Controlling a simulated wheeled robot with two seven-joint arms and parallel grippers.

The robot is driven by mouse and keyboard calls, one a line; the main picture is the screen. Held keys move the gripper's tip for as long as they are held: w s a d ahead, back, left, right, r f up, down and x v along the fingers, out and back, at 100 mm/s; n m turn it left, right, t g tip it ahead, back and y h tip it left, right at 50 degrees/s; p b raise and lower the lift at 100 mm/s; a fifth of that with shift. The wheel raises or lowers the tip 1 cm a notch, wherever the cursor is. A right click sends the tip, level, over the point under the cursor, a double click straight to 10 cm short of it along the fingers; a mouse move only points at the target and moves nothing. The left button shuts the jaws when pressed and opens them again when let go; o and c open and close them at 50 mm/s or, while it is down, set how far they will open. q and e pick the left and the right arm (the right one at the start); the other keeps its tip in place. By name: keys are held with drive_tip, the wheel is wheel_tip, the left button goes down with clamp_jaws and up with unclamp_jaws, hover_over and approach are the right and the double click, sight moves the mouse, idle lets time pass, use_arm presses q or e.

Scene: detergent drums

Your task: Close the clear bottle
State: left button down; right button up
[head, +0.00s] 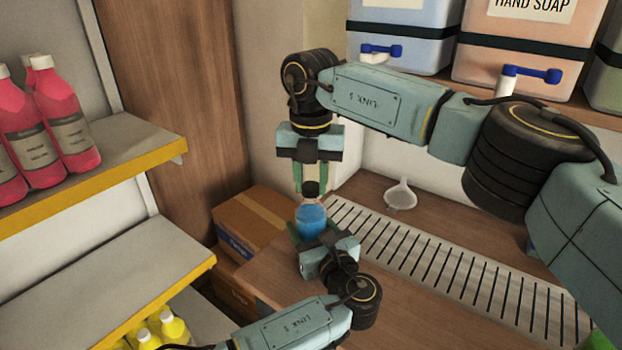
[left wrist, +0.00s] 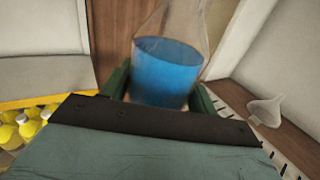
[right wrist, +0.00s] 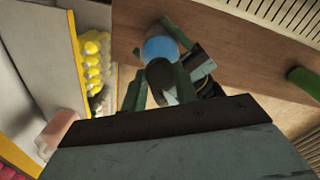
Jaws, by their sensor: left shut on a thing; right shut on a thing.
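The clear bottle (head: 311,221) with blue liquid stands upright in my left gripper (head: 308,238), which is shut on its body. It also fills the middle of the left wrist view (left wrist: 168,72), where its top is cut off. My right gripper (head: 311,182) points straight down above the bottle and is shut on a dark cap (head: 311,188). The cap sits in line with the bottle's neck; it also shows in the right wrist view (right wrist: 160,74), in front of the bottle. I cannot tell whether it is seated on the neck or just above.
A white funnel (head: 401,195) stands on the wooden counter beside a slotted drain grate (head: 440,262). Soap drums (head: 405,30) with blue taps stand on the shelf above. Cardboard boxes (head: 246,222) are behind the bottle. Pink bottles (head: 60,120) stand on the left shelf.

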drive_tip(key=o, duration=1.2)
drive_tip(key=shift+c, duration=0.2)
drive_tip(key=shift+r, duration=0.1)
wheel_tip(320, 180, up, 12)
use_arm(q)
drive_tip(key=shift+c, duration=1.8)
unclamp_jaws()
